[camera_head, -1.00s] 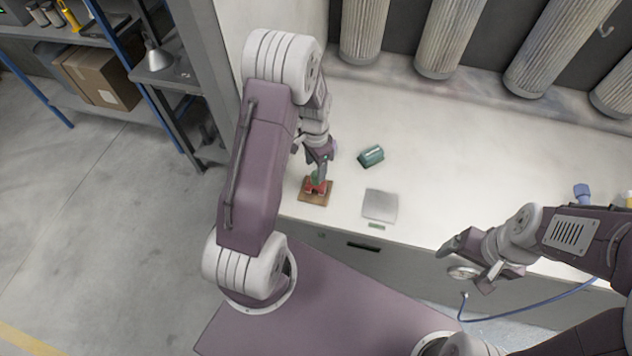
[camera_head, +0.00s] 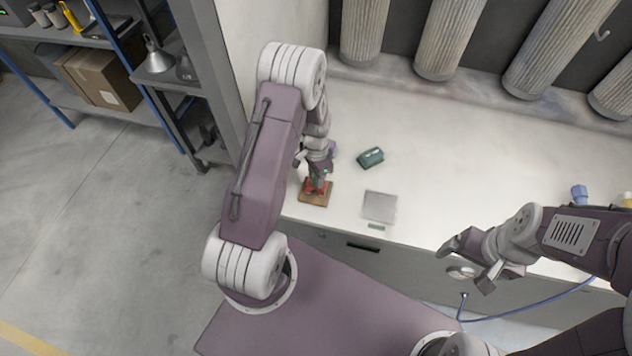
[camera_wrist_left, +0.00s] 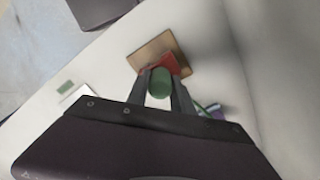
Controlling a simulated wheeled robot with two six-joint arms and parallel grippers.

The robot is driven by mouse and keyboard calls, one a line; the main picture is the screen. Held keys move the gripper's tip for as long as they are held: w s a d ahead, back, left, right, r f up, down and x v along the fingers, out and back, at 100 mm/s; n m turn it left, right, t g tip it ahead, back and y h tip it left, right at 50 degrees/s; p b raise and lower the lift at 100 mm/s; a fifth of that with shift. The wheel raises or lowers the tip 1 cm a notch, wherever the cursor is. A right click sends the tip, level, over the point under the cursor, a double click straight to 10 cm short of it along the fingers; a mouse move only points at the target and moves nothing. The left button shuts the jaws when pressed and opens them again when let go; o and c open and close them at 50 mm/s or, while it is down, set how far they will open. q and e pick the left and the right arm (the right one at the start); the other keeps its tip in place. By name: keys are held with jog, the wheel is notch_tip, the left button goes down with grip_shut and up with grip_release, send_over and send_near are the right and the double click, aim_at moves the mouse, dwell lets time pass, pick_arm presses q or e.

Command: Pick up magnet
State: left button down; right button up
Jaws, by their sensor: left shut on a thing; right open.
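The magnet (camera_head: 316,187) shows as a small red thing with a green part, at a square wooden board (camera_head: 322,199) near the front left of the white bench. My left gripper (camera_head: 319,176) is over the board and shut on it. In the left wrist view the green rounded part (camera_wrist_left: 160,83) lies between the two fingers, with the red part (camera_wrist_left: 166,64) just beyond it against the board (camera_wrist_left: 150,52). I cannot tell whether it touches the board. My right gripper (camera_head: 468,264) is open and empty at the bench's front edge on the right.
A teal box (camera_head: 370,158) and a flat grey plate (camera_head: 379,206) lie right of the board, with a small green piece (camera_head: 376,226) by the plate. A purple item stands partly hidden behind my left gripper. The bench middle is clear. Ribbed hoods hang at the back.

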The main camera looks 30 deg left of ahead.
pick_arm(q)
jog(key=r, duration=0.3)
jog(key=r+b, duration=0.1)
jog(key=shift+w+d+r, duration=0.15)
jog(key=shift+d+r, duration=0.05)
jog(key=shift+d, duration=0.2)
jog(key=w+d+r+b, duration=0.1)
jog(key=d+r, duration=0.5)
jog(key=d, duration=0.4)
jog(key=shift+d+r, duration=0.3)
jog(key=shift+d, duration=0.1)
